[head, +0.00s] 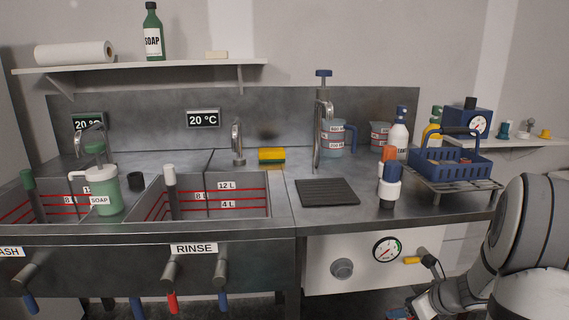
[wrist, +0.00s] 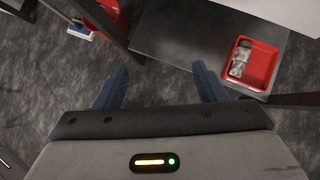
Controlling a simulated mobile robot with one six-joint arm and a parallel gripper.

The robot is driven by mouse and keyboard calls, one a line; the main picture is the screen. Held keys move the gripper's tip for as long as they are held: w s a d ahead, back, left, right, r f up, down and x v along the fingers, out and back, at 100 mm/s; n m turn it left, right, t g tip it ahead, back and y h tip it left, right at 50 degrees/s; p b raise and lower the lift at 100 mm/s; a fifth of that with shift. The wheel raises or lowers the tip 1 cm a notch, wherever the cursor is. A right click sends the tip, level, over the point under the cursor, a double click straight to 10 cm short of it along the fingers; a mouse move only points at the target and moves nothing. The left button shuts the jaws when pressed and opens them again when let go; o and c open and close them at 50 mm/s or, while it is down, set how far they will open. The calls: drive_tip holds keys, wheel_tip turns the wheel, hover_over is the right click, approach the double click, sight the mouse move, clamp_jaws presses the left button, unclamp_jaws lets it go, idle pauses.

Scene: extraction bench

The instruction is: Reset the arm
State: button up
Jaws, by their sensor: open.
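My gripper (wrist: 160,85) shows in the wrist view with its two blue fingers spread wide apart and nothing between them. It points down over the dark speckled floor, beside a grey lower shelf. In the head view my white arm is folded at the lower right, in front of the bench's right end. The gripper end (head: 400,314) is low at the bottom edge there and mostly cut off.
The steel bench (head: 330,222) spans the head view, with a blue basket (head: 450,165) on a rack at its right. A yellow-tipped hose (head: 412,260) is close to my arm. A red tray (wrist: 271,57) with a greyish item sits on the lower shelf (wrist: 185,45).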

drive_tip(key=s+a+r+n+g+p, duration=0.2)
drive_tip(key=s+a+r+n+p, duration=0.3)
drive_tip(key=a+r+n, duration=0.4)
drive_tip(key=s+a+r+n+g+p, duration=0.2)
drive_tip(key=s+a+r+n+p, duration=0.3)
drive_tip(key=r, duration=0.6)
drive_tip(key=s+a+r+n+h+p, duration=0.2)
drive_tip(key=s+r+n+h+p, duration=0.2)
drive_tip(key=s+r+n+p, duration=0.4)
wheel_tip(320, 180, up, 5)
drive_tip(key=s+n, duration=0.2)
drive_tip(key=n, duration=0.6)
drive_tip(key=shift+s+a+h+p, duration=0.3)
drive_tip(key=shift+s+h+p, duration=0.1)
